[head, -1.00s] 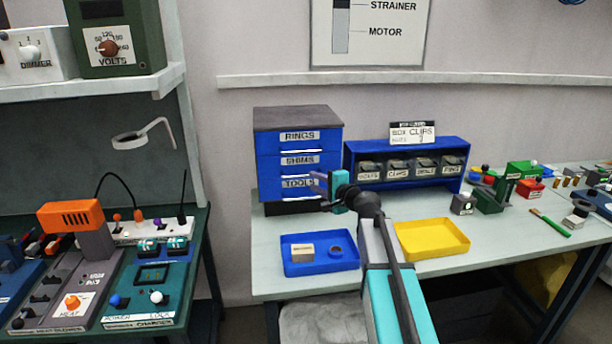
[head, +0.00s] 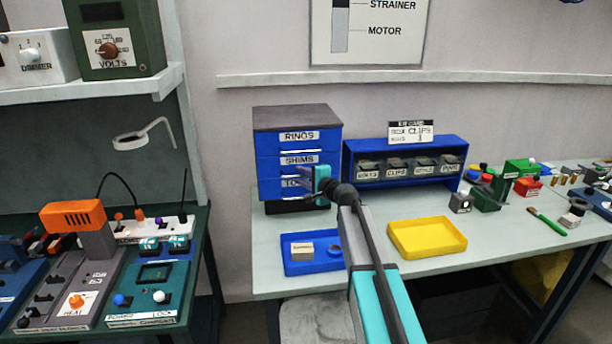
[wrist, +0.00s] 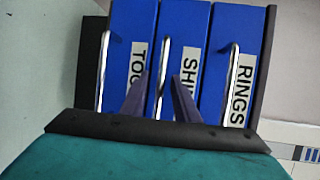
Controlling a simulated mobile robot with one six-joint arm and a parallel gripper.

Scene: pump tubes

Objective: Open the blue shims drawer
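The blue drawer cabinet (head: 268,165) has a dark top and stands at the back left of the bench. Its drawers are labelled RINGS, SHIMS and TOOLS from top to bottom. The shims drawer (head: 270,163) looks shut and has a thin metal bar handle. My gripper (head: 304,174) is in front of the lower drawers and hides part of the TOOLS label. In the wrist view the picture is turned sideways; my two fingers (wrist: 160,75) are apart, one on each side of the shims handle (wrist: 163,65). I cannot tell how near the fingertips are to it.
A blue tray (head: 296,267) with a small box and a ring lies in front of the cabinet, below my arm. A yellow tray (head: 428,254) lies to the right. A blue rack of bins (head: 405,145) stands right of the cabinet.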

